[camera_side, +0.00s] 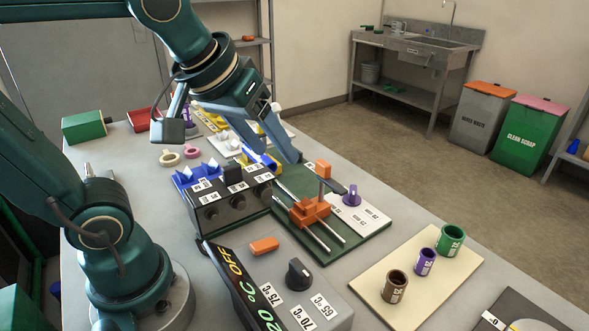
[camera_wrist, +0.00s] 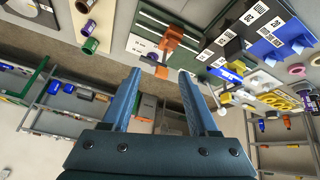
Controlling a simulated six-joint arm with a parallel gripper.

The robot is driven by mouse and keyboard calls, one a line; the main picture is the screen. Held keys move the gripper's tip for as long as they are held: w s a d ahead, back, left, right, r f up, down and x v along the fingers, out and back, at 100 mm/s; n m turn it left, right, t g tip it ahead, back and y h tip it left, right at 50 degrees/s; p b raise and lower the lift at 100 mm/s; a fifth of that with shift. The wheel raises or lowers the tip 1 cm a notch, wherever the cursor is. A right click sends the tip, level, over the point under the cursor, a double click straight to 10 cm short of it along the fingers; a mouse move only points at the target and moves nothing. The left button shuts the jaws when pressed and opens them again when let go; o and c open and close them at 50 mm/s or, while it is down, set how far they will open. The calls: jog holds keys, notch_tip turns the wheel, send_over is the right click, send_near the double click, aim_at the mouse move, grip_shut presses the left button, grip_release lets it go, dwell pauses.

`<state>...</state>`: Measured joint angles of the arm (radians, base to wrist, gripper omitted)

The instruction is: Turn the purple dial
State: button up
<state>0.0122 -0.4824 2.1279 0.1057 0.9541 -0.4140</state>
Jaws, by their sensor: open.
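The purple dial (camera_side: 352,195) stands on a white labelled plate (camera_side: 363,216) at the right end of a green base, in the side view. Its pointer direction is too small to read surely.
An orange clamp (camera_side: 312,205) on metal rails with a raised post stands between my gripper and the dial. A black box with knobs (camera_side: 232,198) is left of it. A grey dial panel (camera_side: 298,275) and a cream board (camera_side: 400,268) with brown, purple and green cylinders are nearer.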

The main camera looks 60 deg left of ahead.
jog(key=s+d+f+m+h, duration=0.1)
jog(key=s+d+f+m, duration=0.15)
jog(key=s+f, duration=0.3)
jog(key=w+a+r+n+g+y, duration=0.1)
jog(key=w+a+r+n, duration=0.3)
jog(key=w+r, duration=0.45)
jog(key=n+g+y, duration=0.3)
jog(key=n+g, duration=0.1)
jog(key=n, duration=0.4)
send_over(354, 190)
jog(key=d, duration=0.2)
jog(key=f, duration=1.6)
jog(key=shift+s+f, duration=0.25)
jog(key=shift+s, duration=0.1)
jog(key=shift+x, duration=2.55)
